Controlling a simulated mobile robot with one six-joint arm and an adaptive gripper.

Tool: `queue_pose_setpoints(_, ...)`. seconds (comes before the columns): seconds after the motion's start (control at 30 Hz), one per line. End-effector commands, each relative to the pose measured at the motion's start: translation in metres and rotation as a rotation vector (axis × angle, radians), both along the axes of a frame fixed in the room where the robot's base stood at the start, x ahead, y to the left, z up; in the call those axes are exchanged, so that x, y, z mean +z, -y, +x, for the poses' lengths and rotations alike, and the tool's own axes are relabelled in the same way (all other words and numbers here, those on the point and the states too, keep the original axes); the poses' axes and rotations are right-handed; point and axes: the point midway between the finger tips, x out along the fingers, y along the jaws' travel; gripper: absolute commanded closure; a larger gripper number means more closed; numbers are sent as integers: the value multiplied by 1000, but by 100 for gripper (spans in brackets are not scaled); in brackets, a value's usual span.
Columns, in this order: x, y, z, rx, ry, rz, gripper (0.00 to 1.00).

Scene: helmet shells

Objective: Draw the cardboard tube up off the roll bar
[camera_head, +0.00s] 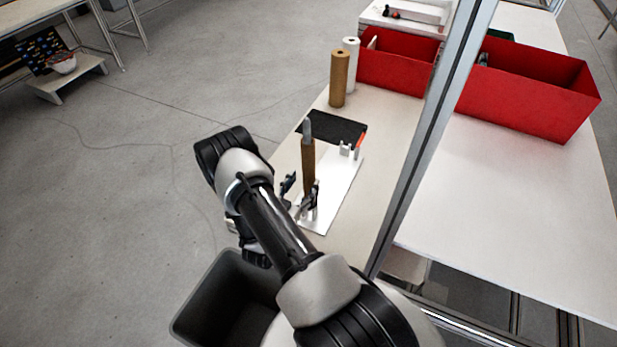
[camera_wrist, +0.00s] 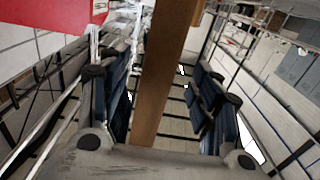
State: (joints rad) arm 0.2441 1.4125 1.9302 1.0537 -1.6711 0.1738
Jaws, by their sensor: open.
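The brown cardboard tube (camera_head: 308,168) stands upright on the roll bar, whose grey rounded tip (camera_head: 307,131) shows above the tube's top. The rest of the bar is hidden inside the tube. My gripper (camera_head: 300,194) is at the lower part of the tube, with one finger to its left and one to its right. In the wrist view the tube (camera_wrist: 160,72) runs between the two spread fingers of my gripper (camera_wrist: 168,95), with a gap visible on both sides. The gripper is open and holds nothing.
The bar stands on a white plate (camera_head: 343,190) beside a black mat (camera_head: 333,128). A brown roll (camera_head: 339,78) and a white roll (camera_head: 351,62) stand behind, near a red bin (camera_head: 398,62). A metal post (camera_head: 432,130) rises at the right. A dark open bin (camera_head: 225,300) is below left.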

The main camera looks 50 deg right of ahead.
Motion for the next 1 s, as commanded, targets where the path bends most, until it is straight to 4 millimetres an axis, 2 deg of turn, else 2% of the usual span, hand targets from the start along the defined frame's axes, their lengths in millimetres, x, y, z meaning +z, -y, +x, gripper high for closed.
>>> queue_pose_setpoints(0.1, 0, 20, 5, -4, 3, -1, 42)
queue_pose_setpoints(0.3, 0, 38, 11, -1, 2, 1, 42)
queue_pose_setpoints(0.67, 0, 43, 13, 1, 1, 0, 42)
queue_pose_setpoints(1.0, 0, 42, 13, 1, 1, 0, 64)
